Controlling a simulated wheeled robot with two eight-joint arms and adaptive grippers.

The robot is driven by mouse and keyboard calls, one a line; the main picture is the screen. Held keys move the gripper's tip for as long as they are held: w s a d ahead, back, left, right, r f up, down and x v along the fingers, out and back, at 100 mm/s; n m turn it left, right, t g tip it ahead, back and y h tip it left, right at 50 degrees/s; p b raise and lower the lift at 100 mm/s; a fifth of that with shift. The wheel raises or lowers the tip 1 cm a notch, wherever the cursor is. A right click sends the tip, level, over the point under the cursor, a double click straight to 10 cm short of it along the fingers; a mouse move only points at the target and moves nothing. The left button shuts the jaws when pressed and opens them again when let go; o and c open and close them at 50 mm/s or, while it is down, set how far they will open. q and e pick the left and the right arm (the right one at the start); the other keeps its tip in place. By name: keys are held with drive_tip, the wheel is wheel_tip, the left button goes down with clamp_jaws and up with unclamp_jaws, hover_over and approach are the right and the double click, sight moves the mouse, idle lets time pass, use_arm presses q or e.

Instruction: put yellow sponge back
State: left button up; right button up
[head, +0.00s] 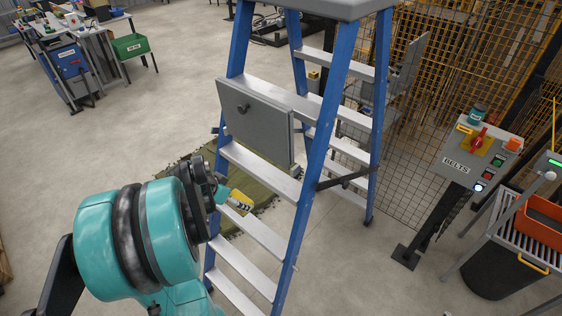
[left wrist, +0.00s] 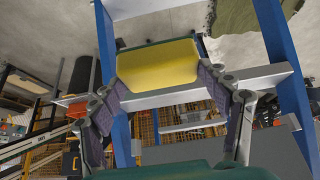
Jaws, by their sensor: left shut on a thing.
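The yellow sponge (left wrist: 155,66) has a dark green layer along one side. In the left wrist view it sits between the two fingers of my left gripper (left wrist: 160,80), which is shut on it. In the head view my left gripper (head: 218,196) is in front of the blue stepladder (head: 318,120), close to its lower silver steps. A small yellow and white patch (head: 241,198) shows just past the fingers; I cannot tell whether it is the sponge or a label. My right gripper is not in view.
A grey panel (head: 258,124) hangs on the ladder above my gripper. A green turf piece (head: 260,180) lies on the floor behind it. A control box marked BELTS (head: 470,160) and an orange bin (head: 541,222) stand at the right.

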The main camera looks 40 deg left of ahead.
use_arm(q)
drive_tip(key=shift+w+a+r, duration=0.15)
drive_tip(key=shift+w+r, duration=0.1)
drive_tip(key=shift+w, duration=0.05)
drive_tip(key=w, duration=0.5)
drive_tip(key=w+d, duration=0.1)
drive_tip(key=w, duration=0.5)
drive_tip(key=w+p, duration=0.1)
drive_tip(key=w, duration=0.5)
drive_tip(key=shift+w+d+f, duration=0.1)
drive_tip(key=shift+d, duration=0.2)
drive_tip(key=shift+f, duration=0.25)
drive_tip(key=shift+s+f, duration=0.1)
drive_tip(key=shift+s, duration=0.1)
drive_tip(key=o, duration=1.1)
